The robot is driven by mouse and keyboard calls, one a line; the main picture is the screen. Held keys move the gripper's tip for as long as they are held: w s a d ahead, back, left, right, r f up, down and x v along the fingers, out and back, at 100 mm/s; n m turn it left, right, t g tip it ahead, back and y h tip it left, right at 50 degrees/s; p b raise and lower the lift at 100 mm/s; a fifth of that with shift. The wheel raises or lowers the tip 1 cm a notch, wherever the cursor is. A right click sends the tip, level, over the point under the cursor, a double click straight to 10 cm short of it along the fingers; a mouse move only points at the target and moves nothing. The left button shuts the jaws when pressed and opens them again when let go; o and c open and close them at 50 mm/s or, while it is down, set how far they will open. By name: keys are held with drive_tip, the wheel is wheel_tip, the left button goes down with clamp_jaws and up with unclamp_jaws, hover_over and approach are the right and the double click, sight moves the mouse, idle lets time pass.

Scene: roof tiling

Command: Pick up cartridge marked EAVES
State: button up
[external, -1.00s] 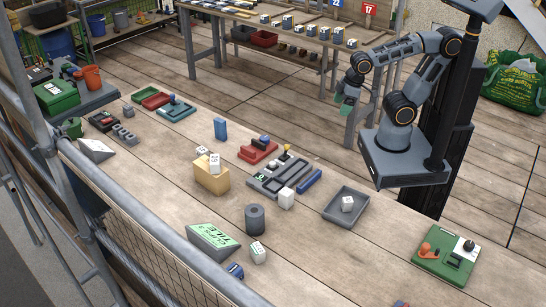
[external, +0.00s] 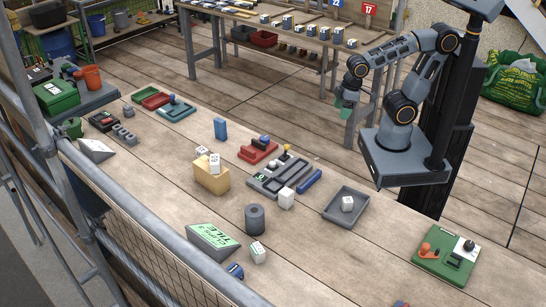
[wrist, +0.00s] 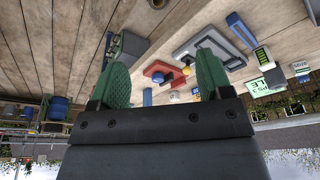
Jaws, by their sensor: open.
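My gripper (external: 346,108) hangs above the floor beyond the bench, left of my base, and its jaws are apart and empty. In the wrist view its two green fingers (wrist: 166,75) stand wide apart. Several small white blocks with dark marks could be cartridges: two at the tan box (external: 202,151), one by the grey holder (external: 286,199), one in the grey tray (external: 348,204) and one beside the green sign (external: 258,253). Their marks are too small to read, so I cannot tell which says EAVES. My gripper is apart from all of them.
The wooden bench carries a tan box (external: 211,180), a grey slotted holder (external: 277,178), a grey tray (external: 361,214), a dark cylinder (external: 255,218) and a green sign wedge (external: 213,238). A green board (external: 436,265) lies at right. Railing (external: 120,205) runs along the near side.

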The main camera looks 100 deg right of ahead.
drive_tip(key=w+a+f+g+p, duration=0.1)
drive_tip(key=w+a+g, duration=0.1)
drive_tip(key=w+a, duration=0.35)
drive_tip(key=w+a+g+p, duration=0.1)
drive_tip(key=w+a, duration=0.2)
drive_tip(key=w, duration=0.6)
drive_tip(key=m+g+y+p, duration=0.1)
drive_tip(key=m+g+y, duration=0.2)
drive_tip(key=m, duration=0.6)
approach(286, 191)
drive_tip(key=x, duration=0.4)
drive_tip(key=shift+w+a, duration=0.1)
drive_tip(key=shift+p+x, duration=0.55)
drive_tip(key=shift+x, duration=2.25)
drive_tip(key=shift+c, duration=0.2)
drive_tip(key=c, duration=1)
